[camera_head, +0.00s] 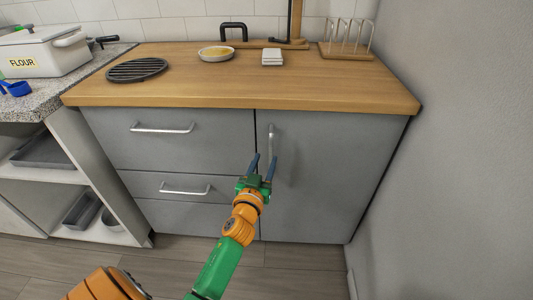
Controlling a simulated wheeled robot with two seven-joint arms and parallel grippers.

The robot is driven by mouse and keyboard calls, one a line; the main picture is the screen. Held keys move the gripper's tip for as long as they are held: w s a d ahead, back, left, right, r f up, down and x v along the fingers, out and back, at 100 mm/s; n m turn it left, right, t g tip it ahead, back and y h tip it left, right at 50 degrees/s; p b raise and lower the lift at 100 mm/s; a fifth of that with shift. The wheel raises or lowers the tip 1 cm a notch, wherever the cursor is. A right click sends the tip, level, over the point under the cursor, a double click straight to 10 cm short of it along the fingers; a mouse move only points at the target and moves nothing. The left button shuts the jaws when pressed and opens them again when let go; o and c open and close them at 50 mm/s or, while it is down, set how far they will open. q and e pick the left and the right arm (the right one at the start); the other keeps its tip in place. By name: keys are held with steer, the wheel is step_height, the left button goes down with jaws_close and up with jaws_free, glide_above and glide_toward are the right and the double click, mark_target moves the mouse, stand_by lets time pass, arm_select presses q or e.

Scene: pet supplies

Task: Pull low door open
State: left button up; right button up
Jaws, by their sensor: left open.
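The low door (325,175) is a grey cabinet front under the wooden counter, right of the drawers. It looks shut. Its vertical metal handle (271,138) is near its upper left edge. My left gripper (264,163) is open, with two blue fingers pointing up toward the handle. The fingertips appear just below or around the handle's lower end in the picture; I cannot tell whether they touch it. Nothing shows between the fingers. My right gripper is not in view.
Grey drawers (183,152) with horizontal handles are left of the door. The wooden counter (330,93) holds a black trivet (137,70), a dish (216,54), white coasters (272,57) and a rack (347,40). A grey wall (455,150) stands close on the right. The floor in front is clear.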

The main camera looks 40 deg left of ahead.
mark_target(270, 152)
arm_select(q)
steer(key=x, duration=0.4)
steer(key=shift+w+d, duration=0.3)
steer(key=shift+d, duration=0.05)
steer(key=shift+w+a+r+b, duration=0.2)
steer(key=shift+w+a+b, duration=0.1)
steer(key=shift+w+b, duration=0.05)
jaws_close()
stand_by(0.7)
